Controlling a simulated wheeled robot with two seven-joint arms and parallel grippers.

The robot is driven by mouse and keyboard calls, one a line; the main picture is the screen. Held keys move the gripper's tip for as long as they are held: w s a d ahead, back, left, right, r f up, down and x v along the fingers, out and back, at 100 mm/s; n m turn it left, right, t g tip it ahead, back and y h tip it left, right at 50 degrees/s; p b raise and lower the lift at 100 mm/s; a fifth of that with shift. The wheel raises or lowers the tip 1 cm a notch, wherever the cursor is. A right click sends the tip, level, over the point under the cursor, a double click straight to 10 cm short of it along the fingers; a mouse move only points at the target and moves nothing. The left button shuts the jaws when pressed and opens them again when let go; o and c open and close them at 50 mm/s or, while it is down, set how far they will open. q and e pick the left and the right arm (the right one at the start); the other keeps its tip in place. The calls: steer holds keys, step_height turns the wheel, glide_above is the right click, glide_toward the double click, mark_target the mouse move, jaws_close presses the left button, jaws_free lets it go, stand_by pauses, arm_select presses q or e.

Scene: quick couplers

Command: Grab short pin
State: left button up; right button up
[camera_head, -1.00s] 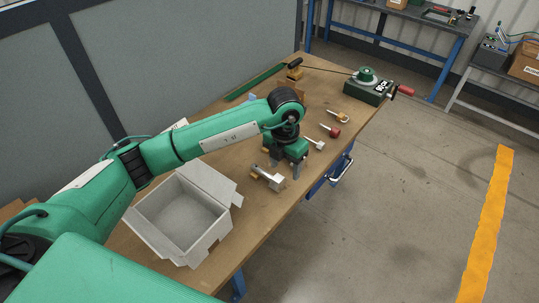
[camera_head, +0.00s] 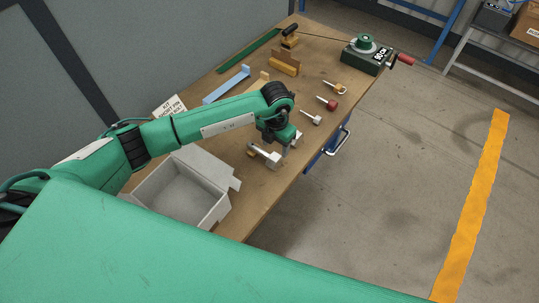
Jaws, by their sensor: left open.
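Several pin-like parts lie on the wooden bench top: a pale-headed one (camera_head: 312,118), a red-headed one (camera_head: 327,103) and a yellow-headed one (camera_head: 336,87). A larger silver part with a blocky head (camera_head: 268,156) lies nearer the box, close to a small brass piece (camera_head: 252,152). The pale-headed pin looks shortest, but I cannot tell for sure which is the short pin. My left gripper (camera_head: 289,146) points down, open, just beside the silver part and left of the pale-headed pin. It partly hides the bench there. My right gripper is not in view.
An open grey box (camera_head: 182,192) stands at the near left, with a card (camera_head: 169,108) behind it. Blue (camera_head: 227,85) and brown (camera_head: 284,63) angled pieces lie farther back. A green device (camera_head: 366,56) with a red handle stands at the far right corner.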

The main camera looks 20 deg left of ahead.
mark_target(275, 156)
arm_select(q)
step_height(275, 156, down, 4)
steer(key=shift+r+p, duration=0.1)
steer(key=shift+p, duration=1.1)
steer(key=shift+f, duration=0.35)
steer(key=c, duration=0.7)
jaws_close()
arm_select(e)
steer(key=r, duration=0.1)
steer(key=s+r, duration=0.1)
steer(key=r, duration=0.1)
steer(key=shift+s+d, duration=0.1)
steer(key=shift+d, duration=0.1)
